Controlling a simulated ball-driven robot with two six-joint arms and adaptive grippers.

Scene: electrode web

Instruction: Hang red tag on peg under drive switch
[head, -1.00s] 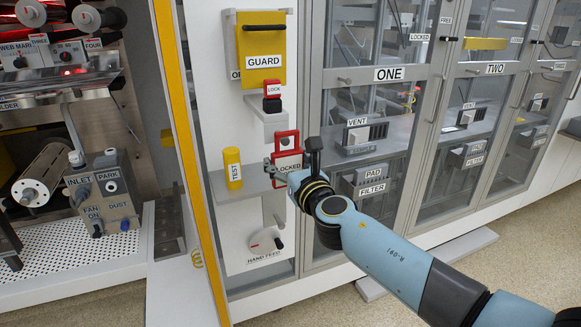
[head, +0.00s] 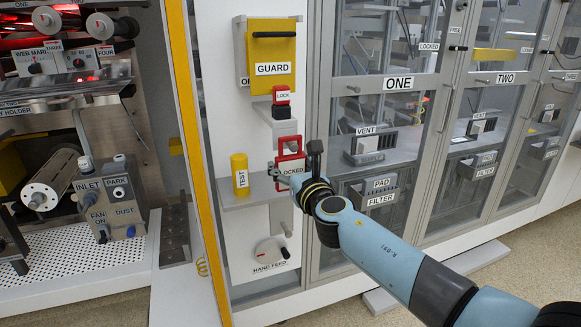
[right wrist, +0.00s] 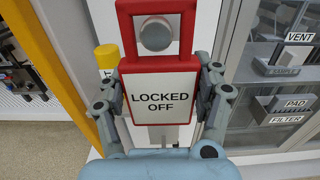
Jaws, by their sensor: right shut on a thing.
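The red tag (head: 291,146) has a red frame and a white plate reading LOCKED OFF. My right gripper (head: 292,174) is shut on the tag, with fingers on both sides of its plate, as the right wrist view (right wrist: 160,92) shows. The tag is upright in front of the white panel, right of the yellow TEST cylinder (head: 240,175). In the right wrist view a round grey knob or peg end (right wrist: 156,34) shows within the tag's top opening. I cannot tell whether it passes through. No label for a drive switch is readable. My left gripper is not in view.
A yellow GUARD plate (head: 273,64) and a red LOCK piece (head: 281,95) are above the tag. A grey shelf (head: 235,203) and the HAND FEED dial (head: 270,251) are below. Glass cabinet doors (head: 395,83) stand to the right, and a yellow post (head: 193,150) to the left.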

